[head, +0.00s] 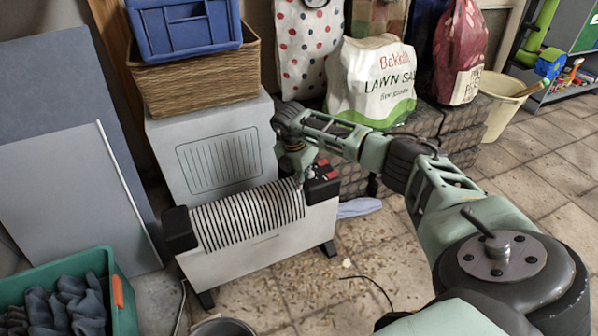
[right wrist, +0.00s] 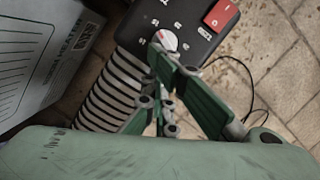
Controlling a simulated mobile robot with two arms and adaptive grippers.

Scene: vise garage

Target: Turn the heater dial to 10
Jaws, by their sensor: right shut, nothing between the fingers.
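The heater (head: 262,250) is a white unit with a ribbed top and black ends, standing on the floor in the head view. Its black control panel (head: 322,185) is at the right end. In the right wrist view the panel carries a white round dial (right wrist: 167,40) with printed numbers around it, too small to read surely. My right gripper (head: 301,178) is over the panel end of the heater; in the wrist view its shut, empty fingers (right wrist: 163,66) reach up to the dial's lower edge and hide part of it. I cannot tell whether they touch it. My left gripper is out of view.
A red switch (right wrist: 221,14) sits beside the dial. A green crate (head: 122,300) stands at the lower left. Tiled floor with scattered bits lies in front.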

